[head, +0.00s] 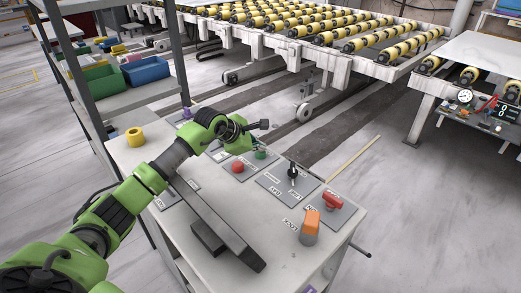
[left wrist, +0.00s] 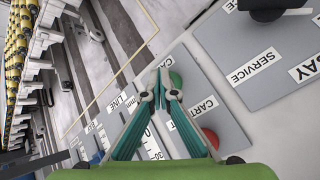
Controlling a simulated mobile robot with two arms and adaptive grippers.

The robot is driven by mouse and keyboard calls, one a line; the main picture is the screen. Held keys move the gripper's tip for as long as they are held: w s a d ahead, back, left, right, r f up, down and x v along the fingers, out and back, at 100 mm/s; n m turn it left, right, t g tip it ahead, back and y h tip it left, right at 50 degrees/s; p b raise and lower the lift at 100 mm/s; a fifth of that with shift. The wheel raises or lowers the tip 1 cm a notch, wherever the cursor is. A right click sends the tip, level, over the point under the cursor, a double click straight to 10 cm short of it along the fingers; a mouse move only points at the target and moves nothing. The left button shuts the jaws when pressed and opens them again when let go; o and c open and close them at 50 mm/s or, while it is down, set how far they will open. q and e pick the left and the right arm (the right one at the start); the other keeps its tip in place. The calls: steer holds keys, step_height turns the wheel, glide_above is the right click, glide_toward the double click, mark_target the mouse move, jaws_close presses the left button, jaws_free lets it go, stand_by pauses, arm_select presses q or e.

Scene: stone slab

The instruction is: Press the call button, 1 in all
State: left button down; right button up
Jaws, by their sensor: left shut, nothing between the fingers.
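A green button (head: 260,153) and a red button (head: 238,167) sit on a grey plate on the bench top. In the left wrist view the green button (left wrist: 176,79) is just beyond my fingertips, partly covered by them, and the red button (left wrist: 211,138) is at lower right. A label reading CART lies between them. I cannot read which is the call button. My left gripper (head: 264,124) is shut and empty above the plate; its teal fingers (left wrist: 163,88) meet at the tips. Touching or apart from the green button, I cannot tell. My right gripper is not in view.
A shelf with bins (head: 145,70) stands left. A roller conveyor (head: 300,45) is behind.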

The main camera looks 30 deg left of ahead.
mark_target(259, 153)
arm_select(q)
steer(key=shift+a+r, duration=0.1)
steer(key=shift+r, duration=0.45)
steer(key=shift+r+p, duration=1.4)
steer(key=shift+r, duration=1)
steer(key=shift+a, duration=0.1)
